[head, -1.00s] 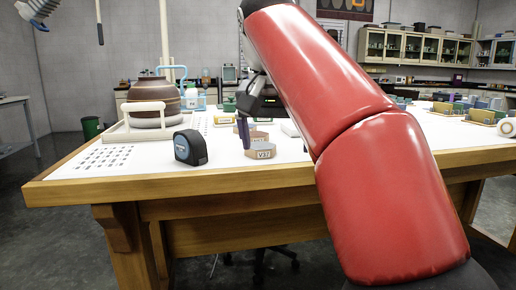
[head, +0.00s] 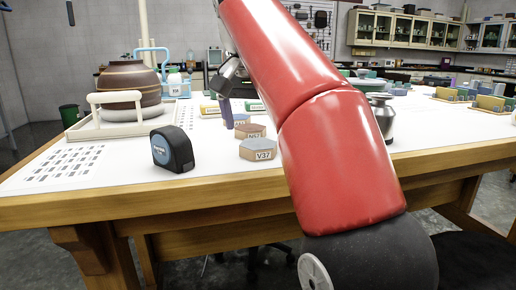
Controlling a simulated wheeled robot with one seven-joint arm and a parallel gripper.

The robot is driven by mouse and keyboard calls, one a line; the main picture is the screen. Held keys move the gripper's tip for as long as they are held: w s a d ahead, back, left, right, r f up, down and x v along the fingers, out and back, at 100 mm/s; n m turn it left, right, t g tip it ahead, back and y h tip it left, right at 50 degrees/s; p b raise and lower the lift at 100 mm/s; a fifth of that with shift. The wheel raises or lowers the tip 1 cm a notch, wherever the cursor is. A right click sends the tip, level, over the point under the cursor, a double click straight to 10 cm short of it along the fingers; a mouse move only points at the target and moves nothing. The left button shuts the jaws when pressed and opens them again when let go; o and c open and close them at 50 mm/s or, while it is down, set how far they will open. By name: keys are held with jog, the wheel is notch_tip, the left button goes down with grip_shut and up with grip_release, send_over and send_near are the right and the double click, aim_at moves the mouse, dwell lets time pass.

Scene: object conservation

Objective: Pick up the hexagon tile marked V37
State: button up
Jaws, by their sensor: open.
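The hexagon tile marked V37 (head: 258,151) lies flat on the white table top (head: 205,160); it has tan sides, a greyish top and a white label facing me. A similar tile marked N57 (head: 249,132) lies just behind it, and a third tile (head: 240,118) with an unreadable label lies behind that. My gripper (head: 228,122) points down, left of the tiles and farther back than V37. It is open and appears empty; its fingers overlap in this view. My red arm hides the area right of the tiles.
A tape measure (head: 172,149) stands left of V37. A pot (head: 129,80) sits on a handled white tray (head: 85,128) at the back left. A metal vessel (head: 382,115) stands right of my arm. The table's wooden front edge (head: 150,200) is close.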

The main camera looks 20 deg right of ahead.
aim_at(258, 144)
jog(key=b+x, duration=0.1)
jog(key=x, duration=0.4)
jog(key=shift+s+a+f, duration=0.1)
jog(key=shift+s+f, duration=0.05)
jog(key=c, duration=1.2)
